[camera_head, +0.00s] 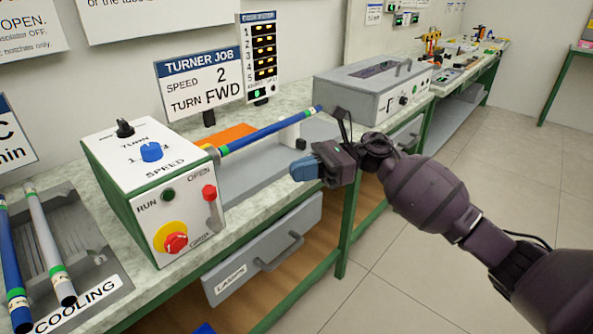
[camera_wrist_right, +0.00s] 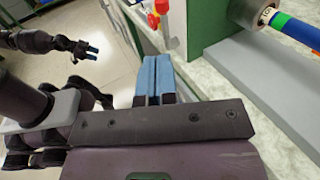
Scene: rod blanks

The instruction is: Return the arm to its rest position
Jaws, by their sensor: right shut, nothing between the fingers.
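My right gripper (camera_head: 303,170) shows in the head view in front of the bench, just right of and below a blue rod (camera_head: 270,130). Its blue fingers are together and empty; they also show closed in the right wrist view (camera_wrist_right: 152,76). The gripper is apart from the rod. The rod sits level in the turning machine, its near end at the control box. My left gripper (camera_wrist_right: 90,51) shows small at the left of the right wrist view, away from the bench; its finger gap is too small to judge.
The turner control box (camera_head: 155,190) stands left of my right gripper, with a lever and red button facing out. A cooling rack (camera_head: 90,250) holds a blue and a grey rod. A grey box (camera_head: 370,85) stands behind. The floor (camera_head: 440,250) at the right is clear.

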